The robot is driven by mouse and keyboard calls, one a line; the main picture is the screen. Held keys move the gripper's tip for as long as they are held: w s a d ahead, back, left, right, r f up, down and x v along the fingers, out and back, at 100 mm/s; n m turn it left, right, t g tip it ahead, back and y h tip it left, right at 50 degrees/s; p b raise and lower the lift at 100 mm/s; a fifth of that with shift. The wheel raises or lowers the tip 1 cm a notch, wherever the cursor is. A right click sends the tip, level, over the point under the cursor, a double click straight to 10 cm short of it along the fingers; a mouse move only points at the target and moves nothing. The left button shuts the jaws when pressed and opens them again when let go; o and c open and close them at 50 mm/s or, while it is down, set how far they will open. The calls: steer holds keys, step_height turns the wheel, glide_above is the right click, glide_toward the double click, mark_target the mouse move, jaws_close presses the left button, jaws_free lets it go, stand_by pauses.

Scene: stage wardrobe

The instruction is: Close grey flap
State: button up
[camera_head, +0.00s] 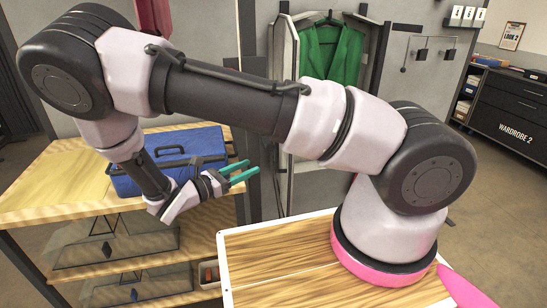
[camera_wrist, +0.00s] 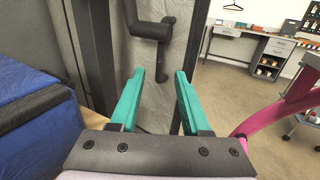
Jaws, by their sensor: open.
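A pale grey upright panel (camera_head: 282,95), which looks like the grey flap, stands swung open at the left of a locker holding a green garment (camera_head: 332,52). In the wrist view the pale panel (camera_wrist: 155,110) lies beyond my fingers, with a dark bar handle (camera_wrist: 148,30) near the top. My gripper (camera_head: 250,168) is open and empty, its teal fingers pointing right toward the panel in the head view. In the wrist view the fingers (camera_wrist: 160,76) are apart with nothing between them. My arm covers part of the locker.
A blue case (camera_head: 180,150) lies on the wooden table (camera_head: 60,185) beside my gripper, with shelves and handled panels below. A dark post (camera_wrist: 92,50) stands left of the pale panel. Open floor (camera_head: 495,180) lies to the right.

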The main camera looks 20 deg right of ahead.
steer(key=x, duration=1)
jaws_close()
stand_by(1.2)
